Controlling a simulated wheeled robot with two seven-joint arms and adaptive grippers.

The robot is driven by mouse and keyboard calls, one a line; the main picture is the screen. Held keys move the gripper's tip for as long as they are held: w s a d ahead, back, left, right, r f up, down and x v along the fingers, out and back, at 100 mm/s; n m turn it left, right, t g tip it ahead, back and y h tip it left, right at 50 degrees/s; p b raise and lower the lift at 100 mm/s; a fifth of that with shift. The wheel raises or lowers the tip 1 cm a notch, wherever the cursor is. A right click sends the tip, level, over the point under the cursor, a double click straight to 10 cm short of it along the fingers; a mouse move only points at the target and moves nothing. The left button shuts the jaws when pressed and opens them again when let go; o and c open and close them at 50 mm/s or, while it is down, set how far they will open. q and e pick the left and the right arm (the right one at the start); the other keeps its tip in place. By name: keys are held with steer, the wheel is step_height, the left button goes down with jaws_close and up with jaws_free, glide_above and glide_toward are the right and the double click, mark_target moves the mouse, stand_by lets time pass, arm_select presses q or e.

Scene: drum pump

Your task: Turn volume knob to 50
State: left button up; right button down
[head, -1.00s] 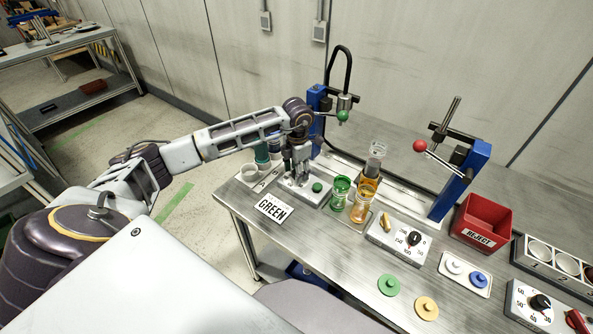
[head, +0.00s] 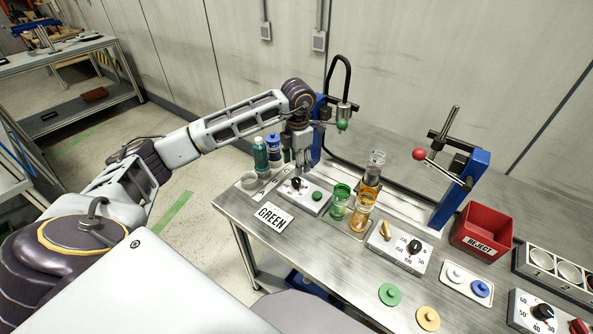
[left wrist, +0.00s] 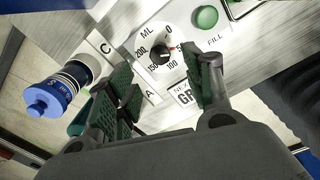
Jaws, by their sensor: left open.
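The volume knob (head: 297,183) is a small black knob on a white box with a green button (head: 317,196), at the left of the bench. In the left wrist view, the black knob (left wrist: 162,56) sits at the centre of a round ML dial marked 0, 100, 150 and 200.
A GREEN card (head: 272,216) lies in front of the box. Blue-capped and teal bottles (head: 261,155) stand left of it. A green jar (head: 340,201) and an orange jar (head: 361,211) stand to its right. Another dial box (head: 400,247) and a red REJECT bin (head: 482,226) are further right.

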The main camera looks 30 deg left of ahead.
arm_select(q)
step_height(320, 180, up, 4)
stand_by(0.4)
steer(key=shift+s, duration=0.1)
stand_by(0.5)
